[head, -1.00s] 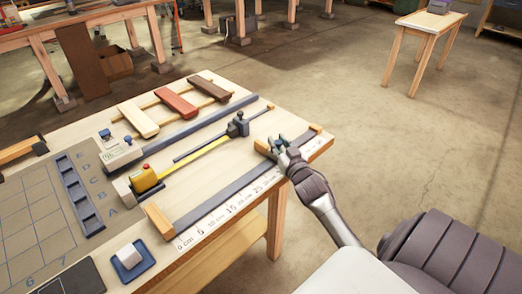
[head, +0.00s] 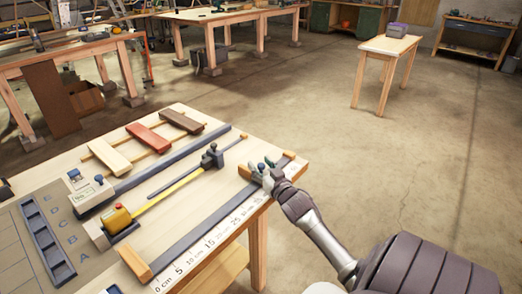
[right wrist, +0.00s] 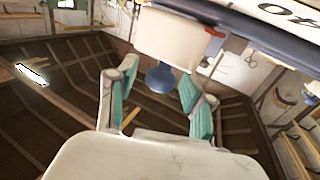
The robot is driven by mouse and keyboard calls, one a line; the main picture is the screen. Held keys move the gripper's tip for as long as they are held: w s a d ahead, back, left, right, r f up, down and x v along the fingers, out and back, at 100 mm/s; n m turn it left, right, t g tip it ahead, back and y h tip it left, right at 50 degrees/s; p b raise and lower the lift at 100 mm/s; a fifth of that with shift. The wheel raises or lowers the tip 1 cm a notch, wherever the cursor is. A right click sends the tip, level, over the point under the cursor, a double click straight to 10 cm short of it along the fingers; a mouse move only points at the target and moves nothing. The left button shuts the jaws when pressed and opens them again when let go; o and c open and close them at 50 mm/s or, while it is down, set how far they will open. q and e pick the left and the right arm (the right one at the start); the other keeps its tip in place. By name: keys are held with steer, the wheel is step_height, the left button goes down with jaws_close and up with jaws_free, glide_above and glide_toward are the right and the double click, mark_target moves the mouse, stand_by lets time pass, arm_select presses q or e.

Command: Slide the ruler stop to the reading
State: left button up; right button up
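The ruler is a dark rail (head: 198,229) along the near edge of the wooden bench, with a white centimetre scale (head: 196,262) beside it. My right gripper (head: 266,174) is at the stop. In the right wrist view my right gripper (right wrist: 158,100) has its fingers apart, either side of the knob; contact cannot be told. My left gripper is out of view.
A yellow tape measure (head: 117,219) with a dark slider (head: 212,156) lies behind the ruler. White, red (head: 148,138) and brown pieces rest on strips farther back. A wooden end block (head: 135,263) closes the near end. Open floor lies right of the bench.

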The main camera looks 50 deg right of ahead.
steer(key=v, duration=1.2)
stand_by(0.4)
